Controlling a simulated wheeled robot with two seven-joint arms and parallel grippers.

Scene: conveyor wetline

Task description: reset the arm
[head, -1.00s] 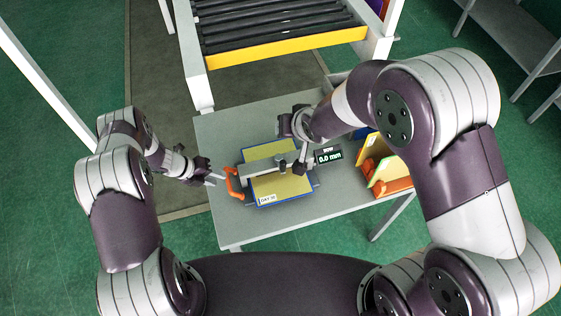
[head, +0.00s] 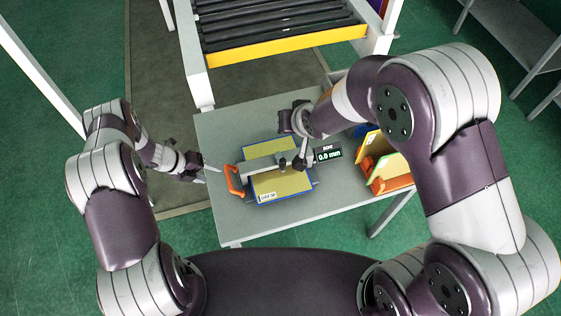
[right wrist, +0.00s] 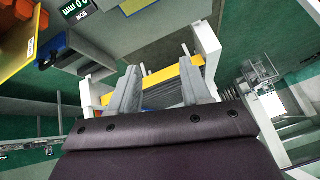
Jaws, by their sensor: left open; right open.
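A display (head: 329,155) reading 0.0 mm stands on the grey table (head: 225,130). A yellow and orange holder (head: 385,162) is at its right. The roller conveyor (head: 275,25) with a yellow edge is beyond. Open floor lies left.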

